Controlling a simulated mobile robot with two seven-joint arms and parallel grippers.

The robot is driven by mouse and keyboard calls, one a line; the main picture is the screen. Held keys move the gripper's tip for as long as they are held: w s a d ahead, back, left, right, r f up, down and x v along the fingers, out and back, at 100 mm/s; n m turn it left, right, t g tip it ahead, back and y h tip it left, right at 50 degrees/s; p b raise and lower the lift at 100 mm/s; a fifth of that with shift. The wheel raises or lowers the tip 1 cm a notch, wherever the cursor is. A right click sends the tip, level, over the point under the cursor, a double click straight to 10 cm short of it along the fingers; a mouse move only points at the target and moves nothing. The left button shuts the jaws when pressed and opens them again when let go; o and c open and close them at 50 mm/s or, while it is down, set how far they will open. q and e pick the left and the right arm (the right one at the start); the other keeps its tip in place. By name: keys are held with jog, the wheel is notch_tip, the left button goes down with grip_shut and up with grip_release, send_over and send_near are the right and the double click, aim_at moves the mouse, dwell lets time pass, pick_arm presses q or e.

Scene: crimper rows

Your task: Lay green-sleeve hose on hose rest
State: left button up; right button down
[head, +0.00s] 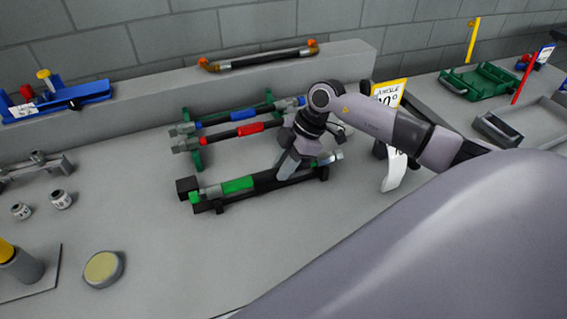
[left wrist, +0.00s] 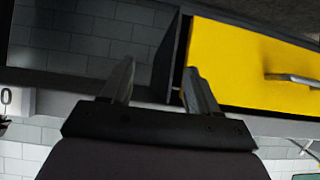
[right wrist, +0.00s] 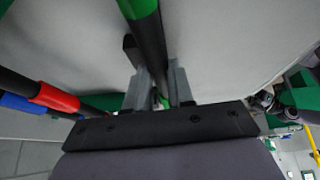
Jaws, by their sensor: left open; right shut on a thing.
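The green-sleeve hose (head: 238,185) is black with a green sleeve and lies along a dark rail-like stand (head: 211,206) in the head view; I cannot tell whether it touches it. My right gripper (head: 284,176) is shut on its black part, right of the sleeve. In the right wrist view the hose (right wrist: 147,32) runs between the fingers of my right gripper (right wrist: 160,88). A green-posted rack (head: 197,160) behind bears a red-sleeve hose (head: 250,129) and a blue-sleeve hose (head: 214,118). I cannot tell which support is the hose rest. My left gripper (left wrist: 158,82) is open and empty.
A pipe with orange ends (head: 262,58) lies on the back ledge. A yellow-framed sign (head: 389,95) stands right of the rack. A blue tool (head: 60,100), small cylinders (head: 61,199) and a round yellow-topped disc (head: 103,268) are left. The front middle table is clear.

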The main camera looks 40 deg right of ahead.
jog(key=shift+p, duration=0.3)
dwell(0.5)
jog(key=c, duration=1)
grip_release()
jog(key=shift+o, duration=0.5)
jog(key=shift+f, duration=0.15)
jog(key=v, duration=0.7)
jog(key=shift+d+b, duration=0.1)
jog(key=shift+b, duration=0.2)
